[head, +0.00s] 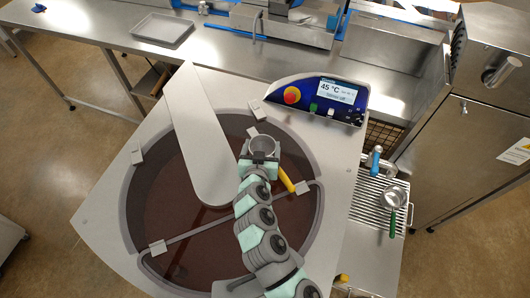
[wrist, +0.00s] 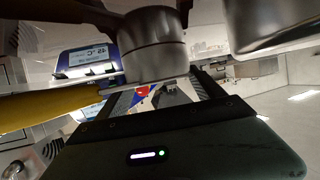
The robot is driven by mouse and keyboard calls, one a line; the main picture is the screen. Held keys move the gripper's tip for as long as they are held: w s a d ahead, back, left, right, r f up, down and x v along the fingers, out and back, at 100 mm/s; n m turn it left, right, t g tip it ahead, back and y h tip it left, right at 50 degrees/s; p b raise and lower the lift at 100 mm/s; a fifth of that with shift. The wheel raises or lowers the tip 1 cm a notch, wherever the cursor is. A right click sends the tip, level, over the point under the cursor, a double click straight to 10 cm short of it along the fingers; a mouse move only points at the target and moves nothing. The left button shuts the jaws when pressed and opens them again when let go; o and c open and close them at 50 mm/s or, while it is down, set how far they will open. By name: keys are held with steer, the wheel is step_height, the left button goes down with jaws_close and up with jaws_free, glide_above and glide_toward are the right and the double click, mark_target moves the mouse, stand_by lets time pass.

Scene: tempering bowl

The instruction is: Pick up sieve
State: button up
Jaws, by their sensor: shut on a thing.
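The sieve (head: 263,146) appears as a round metal cup at the end of my arm, above the bowl of the machine; any mesh is too small to make out. A yellow handle (head: 287,180) slants down to the right beside it, and I cannot tell clearly where it joins. My gripper (head: 260,158) is shut on the sieve. In the wrist view the metal side of the sieve (wrist: 152,45) stands at my fingers, and the yellow handle (wrist: 45,104) runs off to the left. The fingertips are partly hidden behind the metal.
The wide bowl (head: 160,215) of dark brown chocolate lies below, with a grey cover arm (head: 200,150) across it. A control panel (head: 325,98) stands behind. To the right, a round green-handled utensil (head: 395,196) lies on a slatted rack (head: 368,204). A tray (head: 162,29) sits on the back counter.

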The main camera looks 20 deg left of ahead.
steer(key=c, duration=0.3)
